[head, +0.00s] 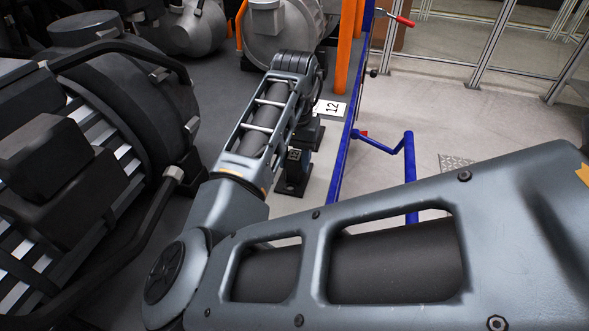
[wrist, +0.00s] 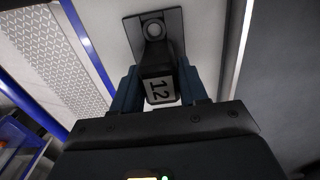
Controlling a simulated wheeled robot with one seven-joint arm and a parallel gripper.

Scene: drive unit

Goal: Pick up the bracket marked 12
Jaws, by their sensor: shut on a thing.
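The bracket marked 12 (wrist: 153,28) is a dark piece with a flat foot, a round hole and a light label reading 12. In the wrist view it stands between the two fingers of my gripper (wrist: 158,84), which are shut on its upper block. The foot lies over a pale surface; I cannot tell whether it touches. In the head view my gripper (head: 309,128) points down at the end of my arm, beside a white plate marked 12 (head: 330,109).
A blue rail (head: 340,165) runs along the right edge of the pale strip. Large dark machinery (head: 120,100) fills the left. An orange post (head: 346,45) rises behind. Open floor lies right.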

